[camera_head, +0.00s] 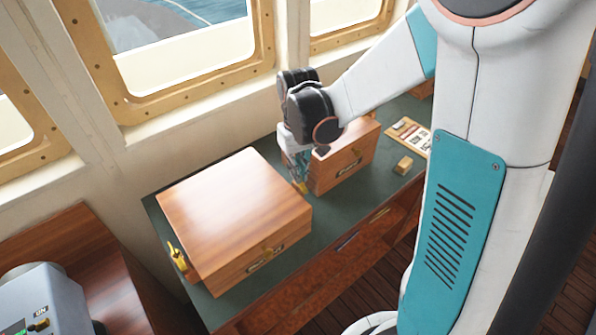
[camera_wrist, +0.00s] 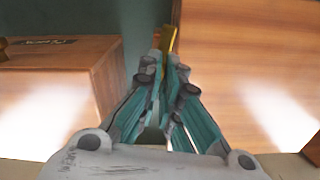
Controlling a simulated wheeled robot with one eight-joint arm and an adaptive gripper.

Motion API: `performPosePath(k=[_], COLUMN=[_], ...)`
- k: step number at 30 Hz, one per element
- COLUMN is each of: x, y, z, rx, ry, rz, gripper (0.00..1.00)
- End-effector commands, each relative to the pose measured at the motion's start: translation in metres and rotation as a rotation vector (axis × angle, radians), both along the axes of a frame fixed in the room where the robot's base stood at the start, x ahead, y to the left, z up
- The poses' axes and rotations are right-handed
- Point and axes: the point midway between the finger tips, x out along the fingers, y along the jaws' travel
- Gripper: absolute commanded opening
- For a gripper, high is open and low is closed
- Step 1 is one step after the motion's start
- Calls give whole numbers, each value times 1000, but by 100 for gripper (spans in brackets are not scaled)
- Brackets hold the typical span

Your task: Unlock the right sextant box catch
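The large wooden sextant box (camera_head: 235,205) stands closed on the green desk top. A brass catch (camera_head: 178,257) shows on its left side. The right catch (camera_head: 301,187) is a small bit of brass at the box's right side, mostly hidden by my gripper (camera_head: 299,172). My gripper points down between the large box and a smaller box. In the wrist view the fingers (camera_wrist: 164,66) are close together, with the brass right catch (camera_wrist: 168,40) at their tips, beside the sextant box wall (camera_wrist: 240,60). I cannot tell whether the fingers press on it.
A smaller wooden box (camera_head: 345,160) stands close to the right of my gripper; it fills the left of the wrist view (camera_wrist: 60,85). The window wall is behind. A grey console (camera_head: 45,300) stands front left.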

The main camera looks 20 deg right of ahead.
Motion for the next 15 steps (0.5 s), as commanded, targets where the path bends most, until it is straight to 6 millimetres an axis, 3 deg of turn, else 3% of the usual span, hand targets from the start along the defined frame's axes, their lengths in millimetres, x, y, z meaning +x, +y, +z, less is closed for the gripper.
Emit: performPosePath(k=[15], x=[1], y=[0], z=[0], rx=[0], ry=[-1], rz=[207], gripper=[0])
